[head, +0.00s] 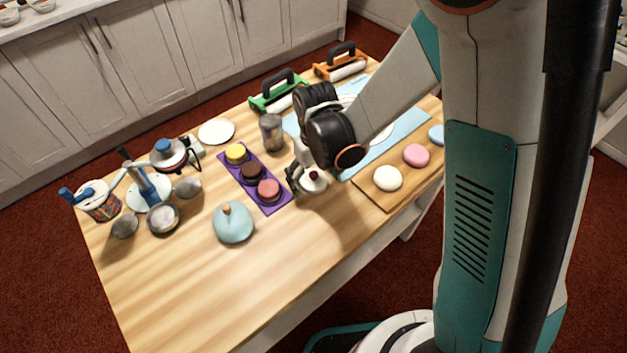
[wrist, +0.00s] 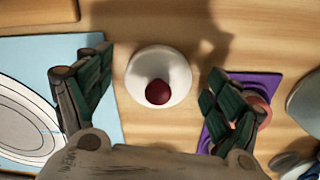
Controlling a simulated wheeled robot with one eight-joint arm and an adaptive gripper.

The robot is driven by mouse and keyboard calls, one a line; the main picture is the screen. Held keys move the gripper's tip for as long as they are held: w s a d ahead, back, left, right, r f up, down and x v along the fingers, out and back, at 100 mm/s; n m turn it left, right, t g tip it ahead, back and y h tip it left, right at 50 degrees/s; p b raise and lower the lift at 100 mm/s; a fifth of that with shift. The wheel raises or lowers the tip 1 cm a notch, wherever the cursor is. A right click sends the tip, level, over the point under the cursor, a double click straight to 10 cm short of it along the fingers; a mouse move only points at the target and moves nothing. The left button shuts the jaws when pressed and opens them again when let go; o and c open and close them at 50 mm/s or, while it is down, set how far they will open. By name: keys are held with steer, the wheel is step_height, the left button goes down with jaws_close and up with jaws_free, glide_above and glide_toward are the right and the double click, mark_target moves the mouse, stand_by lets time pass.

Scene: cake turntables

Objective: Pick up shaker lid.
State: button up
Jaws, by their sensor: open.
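The shaker lid, a round white piece with a dark red knob, lies on the wooden table. It shows in the wrist view (wrist: 143,88), between and ahead of my fingers, with clear gaps on both sides. In the head view the lid (head: 314,186) is partly hidden below my gripper (head: 316,173). My gripper is open and empty, pointing down over the lid. A grey, see-through shaker-like container (head: 271,132) stands upright behind it and to the left.
A purple mat (head: 274,208) with several small cakes lies close left of the lid. A wooden board (head: 374,198) with round pieces and a light blue mat (head: 408,123) lie to the right. The table's front area is clear.

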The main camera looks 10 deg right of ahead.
steer(key=c, duration=0.9)
steer(key=shift+o, duration=0.2)
steer(key=shift+r, duration=0.1)
